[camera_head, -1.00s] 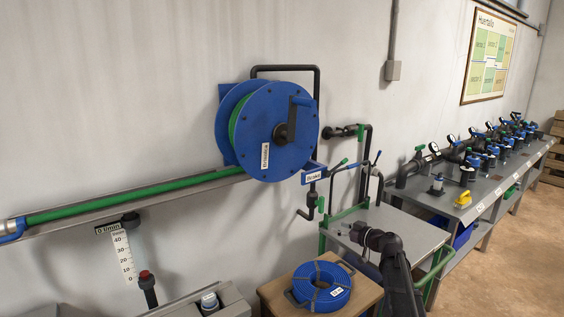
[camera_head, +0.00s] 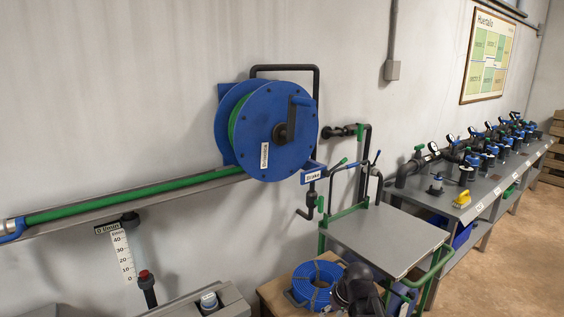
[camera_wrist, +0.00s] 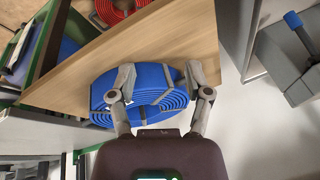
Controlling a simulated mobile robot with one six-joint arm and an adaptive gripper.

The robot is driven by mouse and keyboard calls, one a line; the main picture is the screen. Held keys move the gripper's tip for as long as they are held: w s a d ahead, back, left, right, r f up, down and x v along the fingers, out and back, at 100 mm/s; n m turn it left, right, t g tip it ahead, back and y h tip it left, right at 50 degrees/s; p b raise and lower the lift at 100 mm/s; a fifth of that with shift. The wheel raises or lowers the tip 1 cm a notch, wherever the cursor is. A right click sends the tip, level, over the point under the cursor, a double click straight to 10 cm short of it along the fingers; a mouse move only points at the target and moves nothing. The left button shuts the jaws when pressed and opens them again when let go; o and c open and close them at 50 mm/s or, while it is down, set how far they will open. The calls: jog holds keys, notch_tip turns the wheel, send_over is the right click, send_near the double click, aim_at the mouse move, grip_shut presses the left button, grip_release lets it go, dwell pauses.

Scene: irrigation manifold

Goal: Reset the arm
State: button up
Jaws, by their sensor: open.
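My gripper (camera_wrist: 164,92) is open in the wrist view, its two fingers spread in front of a coil of blue hose (camera_wrist: 150,88). I cannot tell whether the fingers touch the coil. The coil, with grey straps, lies on a wooden table (camera_wrist: 190,35). In the head view the coil (camera_head: 314,280) is at the bottom centre, partly covered by my dark arm. The fingers are not clearly visible there.
A grey-topped cart with green rails (camera_head: 385,238) stands right of the coil, its top bare. A blue hose reel (camera_head: 280,132) hangs on the wall above. A long bench (camera_head: 450,203) with valves and gauges runs along the right. A red coil (camera_wrist: 122,10) shows in the wrist view.

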jog(key=s+d+f+m+g+h, duration=0.1)
jog(key=s+d+f+m+h, duration=0.15)
jog(key=s, duration=0.35)
notch_tip(320, 180, down, 8)
jog(key=s+f+g+b, duration=0.1)
jog(key=s+b, duration=0.2)
jog(key=b, duration=0.7)
notch_tip(320, 180, up, 20)
jog(key=p, duration=1.9)
jog(key=shift+w+f, duration=0.15)
jog(key=shift+w, duration=0.1)
jog(key=shift+h, duration=0.25)
